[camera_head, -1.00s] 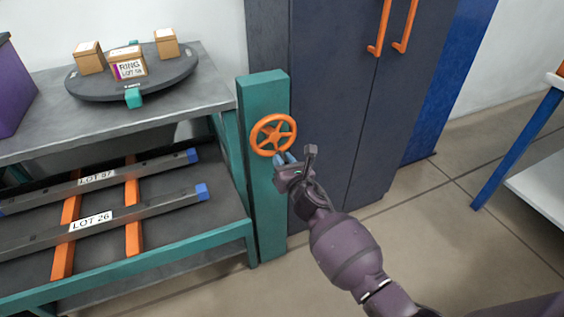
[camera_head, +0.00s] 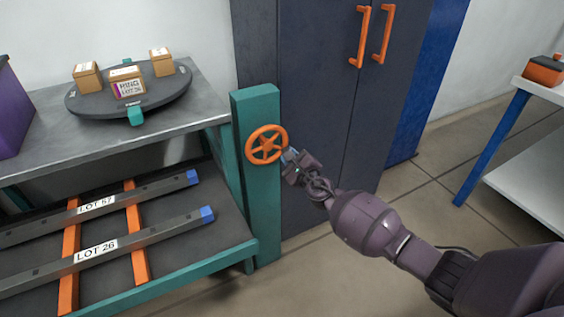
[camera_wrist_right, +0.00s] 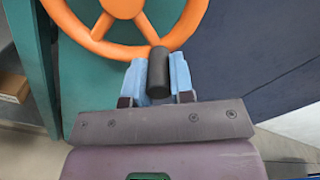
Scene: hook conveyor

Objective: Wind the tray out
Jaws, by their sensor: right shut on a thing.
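An orange handwheel (camera_head: 267,145) is mounted on a teal post (camera_head: 257,200) at the right end of the bench. My right gripper (camera_head: 291,156) is at the wheel's lower right rim. In the right wrist view its blue fingers (camera_wrist_right: 159,78) are shut on a black cylindrical knob (camera_wrist_right: 158,68) at the orange rim (camera_wrist_right: 110,45). Below the benchtop is a dark teal-edged tray or shelf (camera_head: 200,240); I cannot tell which. Two grey bars marked LOT 57 (camera_head: 150,190) and LOT 26 (camera_head: 165,230) lie there across orange strips. My left gripper is not in view.
A dark round turntable (camera_head: 160,95) with three cartons stands on the grey benchtop (camera_head: 190,115). A dark cabinet (camera_head: 310,110) with orange handles stands behind the wheel. A blue-legged table (camera_head: 490,150) is at the right. Floor between is open.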

